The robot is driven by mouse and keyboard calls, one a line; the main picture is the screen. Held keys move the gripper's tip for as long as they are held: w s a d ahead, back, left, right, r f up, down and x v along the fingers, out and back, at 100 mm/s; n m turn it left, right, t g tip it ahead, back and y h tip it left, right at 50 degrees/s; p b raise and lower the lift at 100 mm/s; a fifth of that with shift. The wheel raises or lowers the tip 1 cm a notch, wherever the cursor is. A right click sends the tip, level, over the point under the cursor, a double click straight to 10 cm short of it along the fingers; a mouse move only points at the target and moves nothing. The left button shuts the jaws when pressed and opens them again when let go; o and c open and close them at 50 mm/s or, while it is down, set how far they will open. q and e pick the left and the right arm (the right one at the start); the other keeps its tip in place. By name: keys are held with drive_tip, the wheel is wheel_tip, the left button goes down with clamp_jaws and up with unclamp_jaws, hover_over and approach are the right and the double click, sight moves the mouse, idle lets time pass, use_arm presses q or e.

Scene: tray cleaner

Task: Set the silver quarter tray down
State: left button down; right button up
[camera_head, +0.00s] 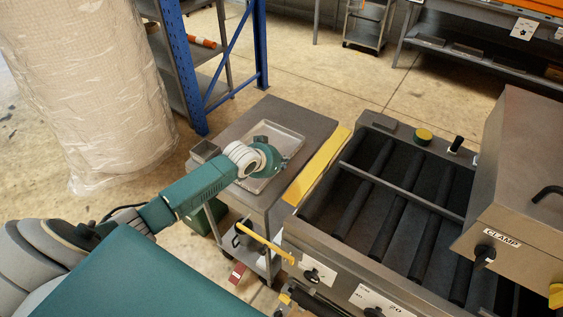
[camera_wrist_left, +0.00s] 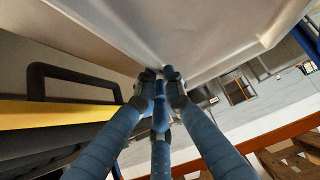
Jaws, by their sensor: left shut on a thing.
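The silver quarter tray (camera_head: 289,131), a shallow grey metal pan with a raised rim, is at the top of the grey cart (camera_head: 242,123) in the head view. I cannot tell whether it rests on the cart or hangs just above it. My left gripper (camera_head: 268,160) is over the tray and hides part of it. In the left wrist view the gripper (camera_wrist_left: 161,76) is shut on the tray's edge, and the pale tray (camera_wrist_left: 215,35) fills the top of the picture. My right gripper is not in view.
The tray cleaner (camera_head: 400,200) with dark rollers and a yellow edge strip (camera_head: 318,167) stands right beside the cart. A small grey bin (camera_head: 204,152) is at the cart's left edge. A wrapped pallet (camera_head: 90,90) and blue rack (camera_head: 181,65) stand behind left.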

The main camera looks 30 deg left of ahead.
use_arm(q)
drive_tip(key=c, duration=2.2)
unclamp_jaws()
drive_tip(key=shift+f, duration=0.15)
drive_tip(key=shift+o, duration=0.2)
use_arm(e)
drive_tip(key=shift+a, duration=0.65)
use_arm(q)
drive_tip(key=shift+s+r, duration=0.3)
drive_tip(key=shift+r, duration=0.05)
drive_tip(key=v, duration=1.1)
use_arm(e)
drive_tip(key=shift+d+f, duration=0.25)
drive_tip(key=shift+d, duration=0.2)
use_arm(q)
drive_tip(key=shift+a, duration=0.1)
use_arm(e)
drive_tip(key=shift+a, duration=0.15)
